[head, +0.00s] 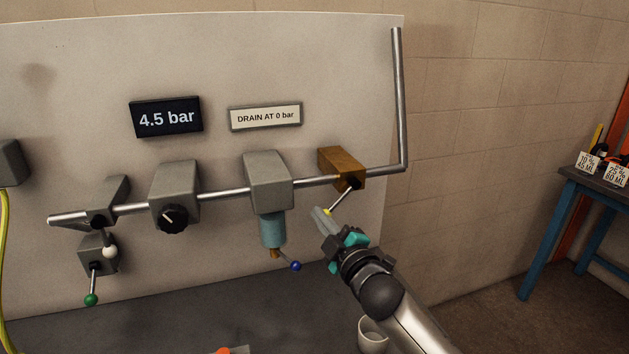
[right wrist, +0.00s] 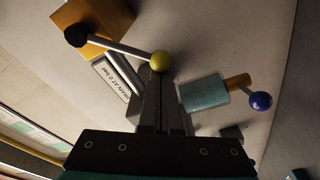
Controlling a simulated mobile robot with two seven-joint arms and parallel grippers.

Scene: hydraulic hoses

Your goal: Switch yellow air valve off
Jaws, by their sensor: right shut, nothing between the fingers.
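The yellow air valve is a brass block (head: 341,168) on the pipe at the right of the panel. Its metal lever (head: 341,199) slants down and left to a yellow knob (head: 327,211). In the right wrist view the yellow knob (right wrist: 160,61) is right at my fingertips, with the lever (right wrist: 120,47) running to the block (right wrist: 97,22). My right gripper (head: 320,214) is shut and empty, its tips at the knob; I cannot tell whether they touch it. My left gripper is not in view.
A bowl with a blue-knobbed drain lever (head: 295,266) hangs left of my right gripper. A regulator knob (head: 169,218), a white knob (head: 110,252) and a green knob (head: 91,299) are further left. A display (head: 166,117) reads 4.5 bar. A white cup (head: 373,335) stands below my right arm.

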